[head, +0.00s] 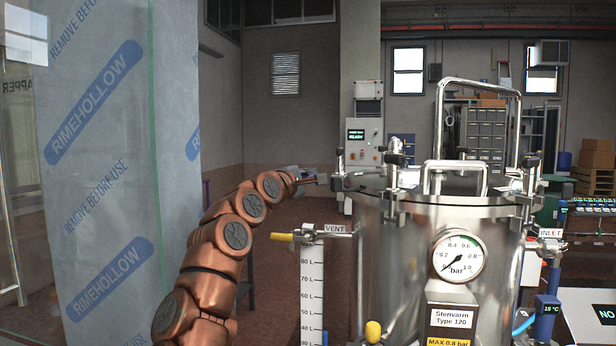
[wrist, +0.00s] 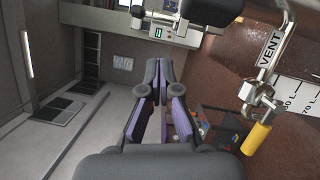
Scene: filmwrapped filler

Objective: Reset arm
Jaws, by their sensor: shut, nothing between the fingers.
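My gripper (wrist: 164,88) points away from the wrist camera, with its dark fingers and purple pads brought together at the tips. It is shut and nothing shows between the fingertips. In the head view, my copper-coloured arm reaches up from the bottom, left of the steel vessel (head: 385,270). The end of the arm lies close to the vessel's lid rim, where my gripper is too small to make out clearly. I cannot tell there whether it touches.
The vessel's VENT valve with a yellow handle (head: 282,237) sticks out to the left, beside my arm; the handle (wrist: 258,138) is right of my gripper in the wrist view. A film-wrapped panel (head: 110,200) stands left. A gauge (head: 458,257) faces front.

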